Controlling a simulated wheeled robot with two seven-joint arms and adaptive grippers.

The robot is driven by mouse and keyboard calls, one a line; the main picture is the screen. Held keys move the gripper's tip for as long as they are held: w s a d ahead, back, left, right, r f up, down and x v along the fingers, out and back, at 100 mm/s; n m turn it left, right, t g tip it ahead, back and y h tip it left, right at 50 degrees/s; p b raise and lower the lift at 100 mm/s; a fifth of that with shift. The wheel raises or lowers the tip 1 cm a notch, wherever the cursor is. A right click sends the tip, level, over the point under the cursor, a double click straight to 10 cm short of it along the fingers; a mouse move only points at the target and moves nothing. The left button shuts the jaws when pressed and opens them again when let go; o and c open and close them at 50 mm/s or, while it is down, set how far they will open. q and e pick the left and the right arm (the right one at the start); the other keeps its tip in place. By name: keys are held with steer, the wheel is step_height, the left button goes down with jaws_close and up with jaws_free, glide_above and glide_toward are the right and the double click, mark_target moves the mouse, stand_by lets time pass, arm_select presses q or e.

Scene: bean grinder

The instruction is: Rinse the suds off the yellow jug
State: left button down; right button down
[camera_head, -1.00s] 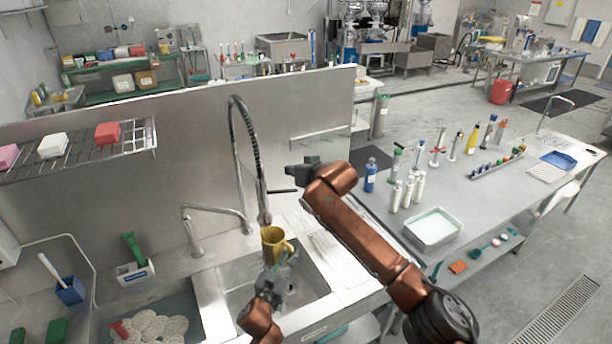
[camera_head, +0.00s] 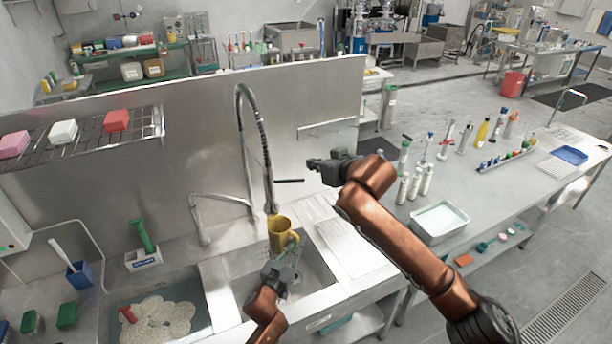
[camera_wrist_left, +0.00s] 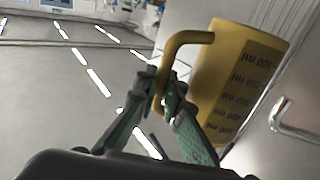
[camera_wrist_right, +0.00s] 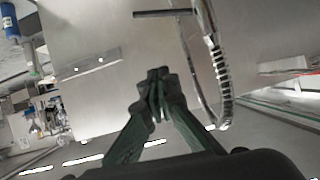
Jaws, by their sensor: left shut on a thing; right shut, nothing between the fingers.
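The yellow jug (camera_head: 279,228) is over the sink basin (camera_head: 240,285), right under the spray head (camera_head: 270,198) of the tall hose tap. In the left wrist view the jug (camera_wrist_left: 239,85) shows dark volume marks on its wall. I make out no suds on that side; its inside is hidden. My left gripper (camera_head: 291,258) is shut on the jug's handle (camera_wrist_left: 172,65). My right gripper (camera_head: 311,164) is shut and empty, close to the tap's dark lever (camera_head: 290,181) and apart from it. I cannot make out a water stream.
A second, bent tap (camera_head: 205,203) stands left of the spray hose. A basin with suds (camera_head: 160,318) lies at the left. The ribbed drainboard (camera_head: 345,246) is clear. Bottles and a white tray (camera_head: 438,222) stand on the right-hand table. A steel splash wall (camera_head: 200,130) rises behind.

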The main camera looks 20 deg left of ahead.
steer(key=s+a+n, duration=0.1)
steer(key=a+n, duration=0.1)
steer(key=n, duration=1.9)
glide_toward(290, 181)
steer(key=r, duration=0.2)
step_height(290, 181, down, 7)
steer(key=s+d+n+g, duration=0.1)
steer(key=d+n, duration=0.1)
steer(key=n, duration=1.1)
steer(key=w+a, duration=0.5)
steer(key=a, duration=0.2)
steer(key=shift+w+f, duration=0.4)
steer(key=shift+r, duration=0.1)
